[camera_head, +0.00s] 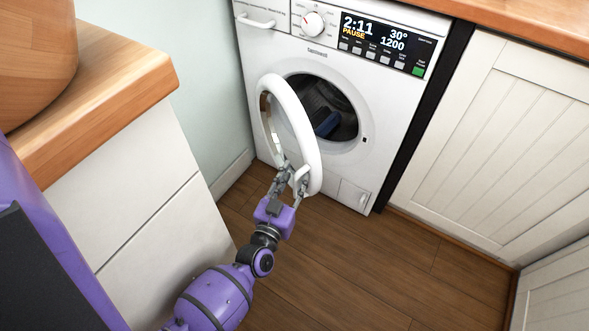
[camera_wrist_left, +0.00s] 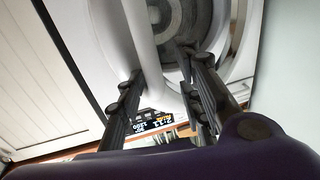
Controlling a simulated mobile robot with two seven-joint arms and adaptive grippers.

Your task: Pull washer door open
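The washer (camera_head: 340,95) is a white front-loader with its round door (camera_head: 312,150) swung well out from the opening. The door has a thick white rim and shows nearly edge-on in the head view. My left gripper (camera_head: 291,180) is at the lower part of the door rim. In the left wrist view the white rim (camera_wrist_left: 148,55) runs between the two spread fingers of my left gripper (camera_wrist_left: 160,75). The left-hand finger is close to the rim or touching it; a gap shows beside the other. The dark drum opening (camera_head: 325,108) is exposed. My right gripper is not in view.
A cabinet with a wooden top (camera_head: 120,95) stands at the left, near my left arm. White panelled cupboards (camera_head: 500,150) stand right of the washer. The wooden floor (camera_head: 370,265) in front is clear.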

